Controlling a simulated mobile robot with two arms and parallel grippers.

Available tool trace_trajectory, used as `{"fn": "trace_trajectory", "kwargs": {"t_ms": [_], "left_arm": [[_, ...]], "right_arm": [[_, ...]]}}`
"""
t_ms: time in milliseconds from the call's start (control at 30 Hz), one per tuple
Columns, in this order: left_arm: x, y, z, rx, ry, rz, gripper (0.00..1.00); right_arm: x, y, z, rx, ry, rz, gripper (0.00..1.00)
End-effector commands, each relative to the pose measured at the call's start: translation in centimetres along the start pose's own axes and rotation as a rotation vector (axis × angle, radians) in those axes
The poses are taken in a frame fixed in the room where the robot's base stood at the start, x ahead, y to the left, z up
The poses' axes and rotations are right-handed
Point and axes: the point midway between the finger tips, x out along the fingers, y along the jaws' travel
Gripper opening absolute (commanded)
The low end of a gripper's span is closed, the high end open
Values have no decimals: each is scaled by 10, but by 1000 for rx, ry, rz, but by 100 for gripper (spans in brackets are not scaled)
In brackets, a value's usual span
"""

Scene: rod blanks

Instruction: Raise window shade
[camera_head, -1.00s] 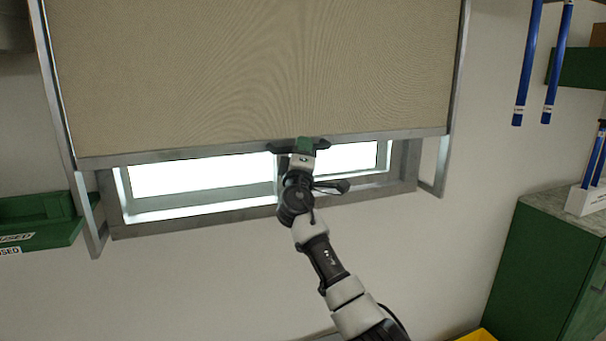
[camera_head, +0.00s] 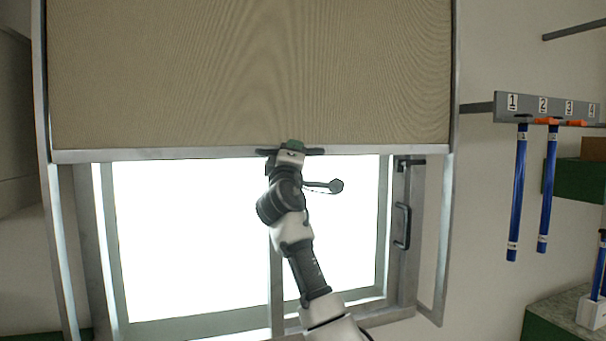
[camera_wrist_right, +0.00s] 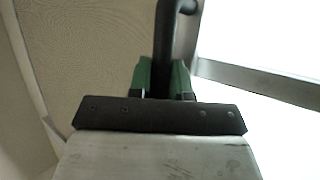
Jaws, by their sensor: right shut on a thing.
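The beige window shade (camera_head: 180,75) hangs in its metal side rails, with a grey bar (camera_head: 140,154) along its lower edge. Below the bar the bright window (camera_head: 180,240) is uncovered. My right gripper (camera_head: 292,149) is at the middle of the bar. In the right wrist view its green fingers (camera_wrist_right: 163,78) are shut on a dark handle (camera_wrist_right: 166,45), and the beige shade fabric shows at the left. The fingertips are partly hidden by the gripper's own body. My left gripper is in neither view.
Metal side rails (camera_head: 441,230) flank the window. A window latch handle (camera_head: 402,226) is at the right of the frame. A numbered rack (camera_head: 545,107) with blue rods (camera_head: 517,190) hangs on the right wall. A green cabinet (camera_head: 545,325) stands at lower right.

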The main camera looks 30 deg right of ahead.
Motion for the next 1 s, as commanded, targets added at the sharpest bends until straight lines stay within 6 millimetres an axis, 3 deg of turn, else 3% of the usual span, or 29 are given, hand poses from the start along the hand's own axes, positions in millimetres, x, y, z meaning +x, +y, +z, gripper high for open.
{"fn": "trace_trajectory", "kwargs": {"t_ms": [33,300,500,900,933,1000], "left_arm": [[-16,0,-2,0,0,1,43],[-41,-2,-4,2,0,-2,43],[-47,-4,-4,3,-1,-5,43],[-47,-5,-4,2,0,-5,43],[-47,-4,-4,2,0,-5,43],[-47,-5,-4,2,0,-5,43]], "right_arm": [[12,21,-6,3,0,2,0],[34,60,-17,1,-3,1,0],[41,70,-20,0,-3,-1,0],[42,70,-20,0,-4,-1,0],[41,70,-20,0,-4,-1,22],[41,70,-20,0,-3,-1,33]]}}
